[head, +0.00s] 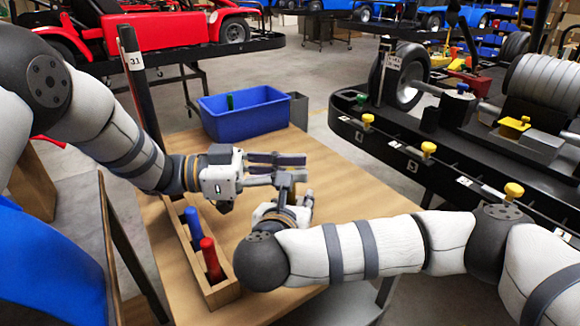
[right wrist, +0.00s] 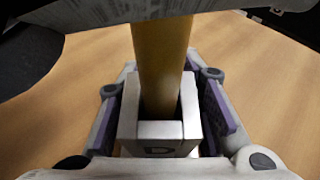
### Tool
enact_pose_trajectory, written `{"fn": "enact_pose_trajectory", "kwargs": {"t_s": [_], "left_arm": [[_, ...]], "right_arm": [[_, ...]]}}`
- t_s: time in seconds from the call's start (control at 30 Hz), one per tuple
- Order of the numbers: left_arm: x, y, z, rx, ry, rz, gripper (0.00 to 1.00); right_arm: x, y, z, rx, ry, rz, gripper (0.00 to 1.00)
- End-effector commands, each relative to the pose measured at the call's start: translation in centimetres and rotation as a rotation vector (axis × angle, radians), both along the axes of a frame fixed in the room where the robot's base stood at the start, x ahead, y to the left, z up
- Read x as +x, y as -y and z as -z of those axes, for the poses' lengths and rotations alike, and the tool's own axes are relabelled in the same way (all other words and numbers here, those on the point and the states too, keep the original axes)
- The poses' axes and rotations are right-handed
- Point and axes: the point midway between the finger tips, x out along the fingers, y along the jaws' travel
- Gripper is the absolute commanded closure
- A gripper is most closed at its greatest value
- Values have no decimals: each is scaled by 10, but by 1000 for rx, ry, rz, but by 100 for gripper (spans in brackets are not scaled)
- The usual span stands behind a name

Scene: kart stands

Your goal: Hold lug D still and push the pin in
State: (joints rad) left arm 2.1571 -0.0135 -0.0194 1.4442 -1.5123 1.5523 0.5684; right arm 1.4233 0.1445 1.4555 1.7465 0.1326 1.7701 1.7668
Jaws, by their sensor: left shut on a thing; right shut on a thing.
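In the right wrist view a pale grey lug (right wrist: 158,152) bears the letter D on its near face. My right gripper (right wrist: 160,112) is shut on lug D, with one purple-padded finger along each side. A yellow-brown pin (right wrist: 163,62) stands in the lug's recess. Its top end is hidden behind a grey-white part across the top of the picture, and its depth in the lug cannot be seen. In the head view my left gripper (head: 300,166) is above the table beside my right gripper (head: 290,182). It appears shut on the pin, but the fingers hide the grip.
A wooden rack (head: 221,294) holds a blue cylinder (head: 193,230) and a red one (head: 211,260). A blue bin (head: 248,120) and a grey container (head: 299,110) stand at the table's far end. A black kart stand (head: 395,135) with yellow knobs is close on the right.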

Motion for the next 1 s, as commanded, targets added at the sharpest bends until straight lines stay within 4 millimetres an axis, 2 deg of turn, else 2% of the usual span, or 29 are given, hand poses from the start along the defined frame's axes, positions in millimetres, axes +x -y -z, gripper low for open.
{"fn": "enact_pose_trajectory", "kwargs": {"t_s": [0.1,0.13,0.23,0.47,0.57,0.67,0.8,1.0], "left_arm": [[0,0,0,-1,1,0,100],[0,0,-1,-1,1,0,85],[0,0,-1,0,1,0,64],[-1,0,-1,-2,0,3,64],[-1,-8,-1,-3,0,1,64],[-1,-30,-2,-3,1,-2,64],[-3,-70,-2,-2,1,-4,64],[-5,-111,-1,-1,1,-5,64]], "right_arm": [[0,0,0,1,0,-1,100],[0,0,0,0,0,-1,100],[0,0,0,0,0,-1,100],[0,0,0,0,0,1,100],[0,1,0,-1,0,2,100],[1,1,0,-2,0,4,100],[1,2,1,-2,-1,5,100],[0,1,0,-1,-1,2,100]]}}
